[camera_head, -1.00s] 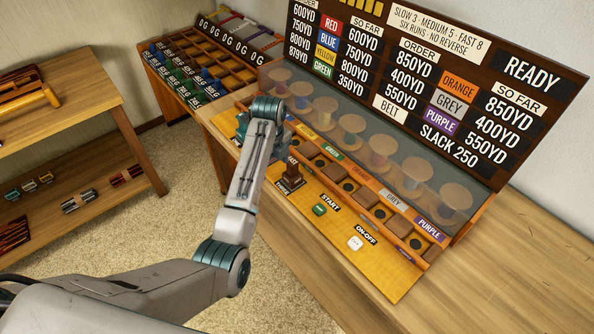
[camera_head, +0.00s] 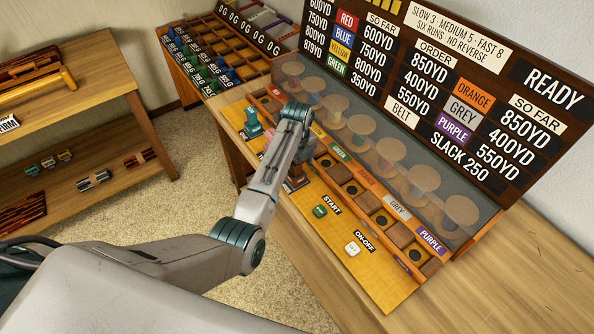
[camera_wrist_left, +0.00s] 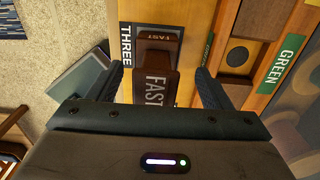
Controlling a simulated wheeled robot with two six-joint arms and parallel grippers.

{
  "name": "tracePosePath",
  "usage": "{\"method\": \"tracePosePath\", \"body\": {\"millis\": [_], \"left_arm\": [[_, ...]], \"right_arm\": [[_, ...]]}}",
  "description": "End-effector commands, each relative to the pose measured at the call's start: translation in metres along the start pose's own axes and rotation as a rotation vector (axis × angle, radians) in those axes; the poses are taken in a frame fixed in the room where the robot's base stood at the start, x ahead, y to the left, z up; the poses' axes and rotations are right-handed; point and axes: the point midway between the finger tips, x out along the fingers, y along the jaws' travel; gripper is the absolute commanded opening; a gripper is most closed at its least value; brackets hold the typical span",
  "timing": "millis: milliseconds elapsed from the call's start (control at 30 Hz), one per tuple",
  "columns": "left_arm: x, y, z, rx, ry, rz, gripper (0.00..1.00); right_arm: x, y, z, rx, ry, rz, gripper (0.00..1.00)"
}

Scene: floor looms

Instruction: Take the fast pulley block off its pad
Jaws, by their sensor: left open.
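The fast pulley block (camera_wrist_left: 157,58) is dark brown and lettered FAST. In the left wrist view it stands on the yellow panel beside the THREE label, between my left gripper's (camera_wrist_left: 158,75) two dark fingers. The fingers are apart, with a gap visible on each side of the block. In the head view a small part of the block (camera_head: 297,183) shows; my left arm covers the rest of it and the gripper. My right gripper is not in view.
The yellow control panel (camera_head: 350,262) carries a green START button (camera_head: 320,211) and a white ON-OFF button (camera_head: 352,249). A teal piece (camera_head: 252,124) stands farther left on it. Colour-labelled spools sit behind a clear guard (camera_head: 400,150). The wooden table front right is clear.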

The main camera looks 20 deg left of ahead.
Motion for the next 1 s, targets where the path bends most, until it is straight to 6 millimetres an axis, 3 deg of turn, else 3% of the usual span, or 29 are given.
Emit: {"method": "tracePosePath", "body": {"millis": [100,200,500,567,800,1000], "left_arm": [[0.016,0.003,0.000,-0.001,0.002,0.005,0.73],[0.030,0.002,0.000,0.000,0.002,0.004,0.73],[0.038,0.002,0.001,0.000,0.000,0.001,0.73],[0.038,0.002,0.001,0.000,0.000,0.001,0.65],[0.037,0.002,0.001,0.000,0.000,0.001,0.18],[0.036,0.001,0.001,0.000,-0.001,0.000,0.15]], "right_arm": [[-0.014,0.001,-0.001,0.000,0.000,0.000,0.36],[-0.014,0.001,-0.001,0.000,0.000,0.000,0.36],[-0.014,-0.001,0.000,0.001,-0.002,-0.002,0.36],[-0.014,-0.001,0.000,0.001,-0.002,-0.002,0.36],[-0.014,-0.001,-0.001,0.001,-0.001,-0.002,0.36],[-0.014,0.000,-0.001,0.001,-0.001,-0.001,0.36]]}}
